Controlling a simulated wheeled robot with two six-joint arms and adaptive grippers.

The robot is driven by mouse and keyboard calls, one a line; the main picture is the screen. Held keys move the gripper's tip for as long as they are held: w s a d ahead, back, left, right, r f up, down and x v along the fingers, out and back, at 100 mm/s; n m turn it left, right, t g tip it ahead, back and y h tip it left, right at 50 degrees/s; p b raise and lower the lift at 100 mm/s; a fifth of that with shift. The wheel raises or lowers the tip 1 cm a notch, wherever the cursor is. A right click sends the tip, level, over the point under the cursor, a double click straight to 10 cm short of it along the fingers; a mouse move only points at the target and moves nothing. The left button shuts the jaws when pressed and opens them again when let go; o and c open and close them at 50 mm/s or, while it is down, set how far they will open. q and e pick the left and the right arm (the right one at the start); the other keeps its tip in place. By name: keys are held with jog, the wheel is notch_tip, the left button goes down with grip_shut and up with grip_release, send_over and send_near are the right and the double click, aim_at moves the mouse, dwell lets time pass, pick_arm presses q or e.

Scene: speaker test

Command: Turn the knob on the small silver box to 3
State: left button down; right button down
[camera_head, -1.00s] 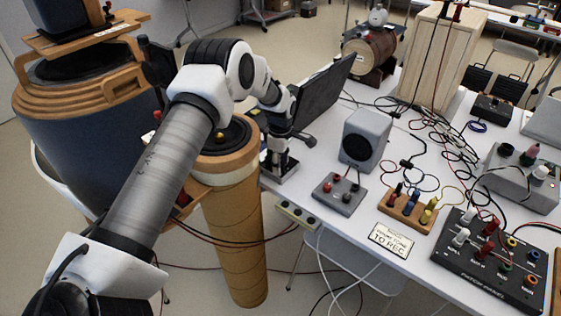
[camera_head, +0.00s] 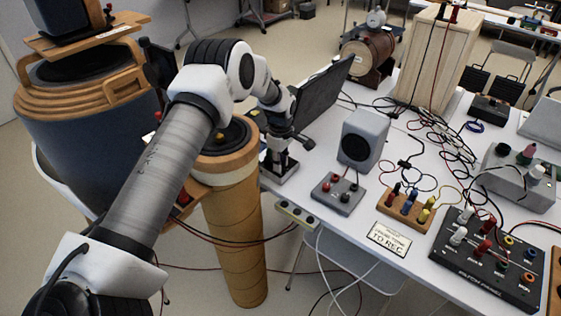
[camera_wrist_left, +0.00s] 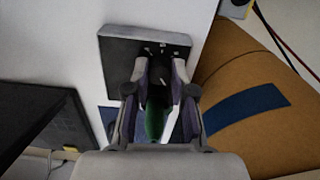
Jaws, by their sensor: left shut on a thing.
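The small silver box (camera_head: 289,173) lies at the left edge of the white table, under my left gripper (camera_head: 277,160). In the left wrist view, the box (camera_wrist_left: 118,47) shows a dark top face with small white marks. My left gripper (camera_wrist_left: 160,68) points down at it and is shut on its knob, which is mostly hidden between the fingers. A dark and green piece shows between the finger linkages. The knob's pointer and the setting it stands at cannot be read. My right gripper is not in view.
A grey speaker (camera_head: 362,140) and a small terminal box (camera_head: 338,193) stand right of the silver box. A dark upright panel (camera_head: 322,98) stands behind. A tan cylinder (camera_head: 235,240) is close at the table's left. Loose cables cover the table's middle.

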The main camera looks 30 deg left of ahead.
pick_arm(q)
jog(key=m, duration=0.4)
jog(key=shift+s+f, duration=0.2)
jog(key=shift+f, duration=0.05)
jog(key=m, duration=0.5)
dwell(0.4)
jog(key=c, duration=1)
grip_release()
jog(key=shift+w, duration=0.2)
notch_tip(320, 180, up, 12)
jog(key=shift+f, duration=0.1)
